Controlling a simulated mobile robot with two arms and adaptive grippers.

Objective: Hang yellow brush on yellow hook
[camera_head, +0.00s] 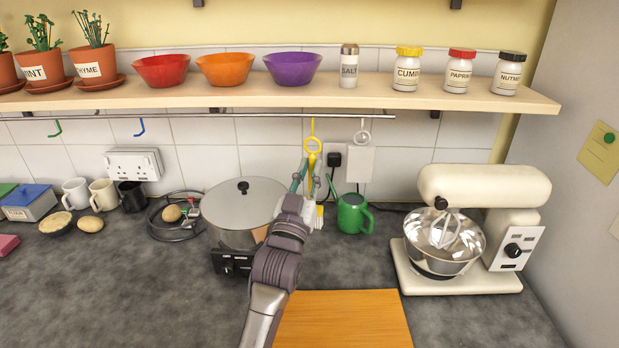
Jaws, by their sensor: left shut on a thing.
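My left gripper (311,172) is shut on the yellow brush, in front of the tiled wall below the rail. The brush is roughly upright, with its ring-shaped end (313,145) up and its pale bristle end showing below the gripper. The gripper hides much of the handle. The yellow hook (312,125) hangs from the rail directly above the ring. Hook and ring overlap in the picture; I cannot tell whether the ring is on the hook or just in front of it. My right gripper is out of view.
The rail (220,116) also carries a green hook (56,128), a blue hook (140,127) and a white ring-shaped item (362,135). A wooden board (350,320) lies in front.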

